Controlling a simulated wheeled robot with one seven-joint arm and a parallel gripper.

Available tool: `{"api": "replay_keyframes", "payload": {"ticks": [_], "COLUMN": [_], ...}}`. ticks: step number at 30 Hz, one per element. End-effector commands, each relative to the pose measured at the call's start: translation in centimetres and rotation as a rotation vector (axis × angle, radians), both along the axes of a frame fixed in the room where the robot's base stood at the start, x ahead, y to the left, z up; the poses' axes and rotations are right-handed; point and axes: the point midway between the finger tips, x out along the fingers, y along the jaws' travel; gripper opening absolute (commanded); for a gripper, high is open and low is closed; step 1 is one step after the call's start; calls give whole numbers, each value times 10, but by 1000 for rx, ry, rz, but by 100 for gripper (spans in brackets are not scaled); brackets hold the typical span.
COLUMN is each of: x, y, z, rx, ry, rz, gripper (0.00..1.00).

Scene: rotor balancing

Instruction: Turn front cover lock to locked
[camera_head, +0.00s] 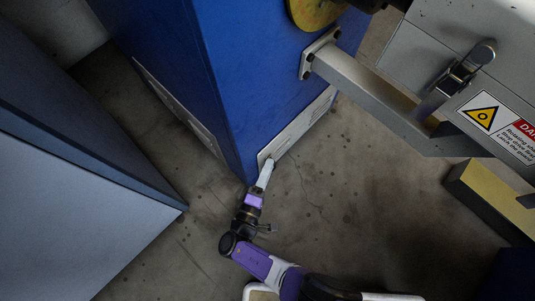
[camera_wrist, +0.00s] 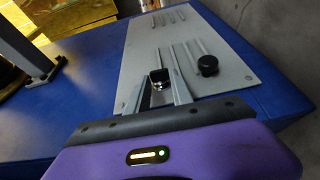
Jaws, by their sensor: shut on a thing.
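A pale grey cover plate (camera_wrist: 190,38) on a blue cabinet carries two black knobs and some raised ribs. The front cover lock appears to be the left knob (camera_wrist: 160,76), a small dark square-topped one. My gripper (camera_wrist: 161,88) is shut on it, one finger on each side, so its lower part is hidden. The plain round black knob (camera_wrist: 208,65) stands apart, to the right of the fingers. In the head view my gripper (camera_head: 267,173) reaches the lower corner of the plate (camera_head: 303,125); the knobs are hidden or too small there. I cannot tell the lock's position.
The blue cabinet (camera_head: 250,70) rises beside my arm. A grey bar (camera_head: 370,95) runs from it to a grey housing with a latch (camera_head: 460,75) and a danger label (camera_head: 495,125). Another cabinet (camera_head: 80,200) stands at left. Bare floor (camera_head: 340,200) lies between.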

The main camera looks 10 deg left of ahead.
Motion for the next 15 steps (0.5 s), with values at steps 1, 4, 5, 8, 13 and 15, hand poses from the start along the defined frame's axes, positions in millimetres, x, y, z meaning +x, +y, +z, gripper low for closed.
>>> {"api": "replay_keyframes", "payload": {"ticks": [1,4,5,8,13,15], "x": [1,1,1,1,1,1], "y": [-1,-1,-1,-1,-2,-2], "z": [0,0,0,-1,-1,-1], "rx": [-7,-14,-15,-19,-22,-22], "ry": [-5,-15,-18,-22,-27,-27], "rz": [-4,-5,-6,-6,-8,-8], "gripper": [0,0,0,0,0,0]}}
